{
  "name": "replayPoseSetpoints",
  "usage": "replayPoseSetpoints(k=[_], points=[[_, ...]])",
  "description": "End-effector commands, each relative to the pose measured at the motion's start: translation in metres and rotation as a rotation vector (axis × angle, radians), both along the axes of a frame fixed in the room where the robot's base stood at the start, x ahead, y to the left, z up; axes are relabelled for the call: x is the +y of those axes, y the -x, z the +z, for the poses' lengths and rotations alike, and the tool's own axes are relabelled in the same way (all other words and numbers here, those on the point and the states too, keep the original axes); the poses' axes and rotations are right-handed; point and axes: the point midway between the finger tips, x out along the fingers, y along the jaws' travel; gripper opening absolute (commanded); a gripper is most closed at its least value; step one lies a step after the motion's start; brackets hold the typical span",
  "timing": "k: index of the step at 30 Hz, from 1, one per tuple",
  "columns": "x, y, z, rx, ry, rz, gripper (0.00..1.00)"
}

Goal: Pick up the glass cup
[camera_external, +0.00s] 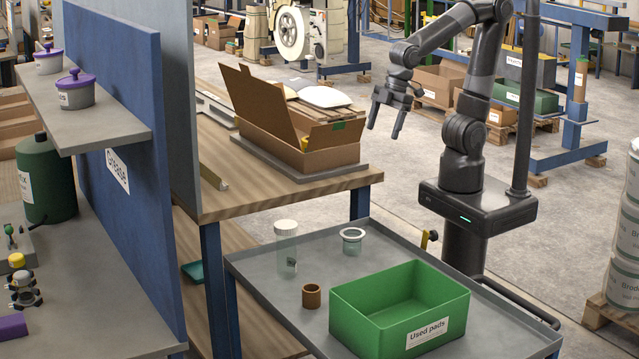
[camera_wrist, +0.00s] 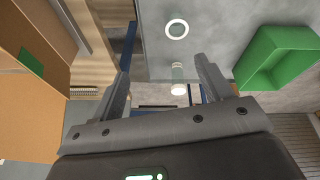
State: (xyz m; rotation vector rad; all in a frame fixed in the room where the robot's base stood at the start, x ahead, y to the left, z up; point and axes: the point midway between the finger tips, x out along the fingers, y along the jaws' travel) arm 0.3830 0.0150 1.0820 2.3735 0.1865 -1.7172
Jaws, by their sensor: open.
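A short clear glass cup (camera_external: 352,242) with a thick white rim stands upright on the grey tray table, behind the green box. In the wrist view its rim shows as a white ring (camera_wrist: 177,29), beyond the fingertips. A taller clear glass container (camera_external: 286,252) with a white top stands to its left; it also shows in the wrist view (camera_wrist: 178,74), between the fingers. My gripper (camera_external: 384,132) is open and empty, in the air well above the tray, with its fingers pointing down. It touches neither glass. Its two spread fingers show in the wrist view (camera_wrist: 163,66).
The grey tray table (camera_external: 270,292) has a raised rim. It holds a small brown cup (camera_external: 311,296) and a green "Used pads" box (camera_external: 450,312). An open cardboard box (camera_external: 330,158) stands on the wooden bench, left of my gripper.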

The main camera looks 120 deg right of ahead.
Motion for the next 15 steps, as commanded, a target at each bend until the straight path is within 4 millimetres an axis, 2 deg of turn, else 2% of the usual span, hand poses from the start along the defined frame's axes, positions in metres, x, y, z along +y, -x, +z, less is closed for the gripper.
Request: replayPoseSetpoints(k=[1,6,11,15], points=[[0.003,-0.012,-0.01,0.027,0.009,0.027,0.72],[0.012,-0.047,-0.042,0.098,0.036,0.122,0.72],[0.022,-0.077,-0.079,0.164,0.052,0.215,0.72],[0.031,-0.1,-0.116,0.222,0.059,0.296,0.72]])
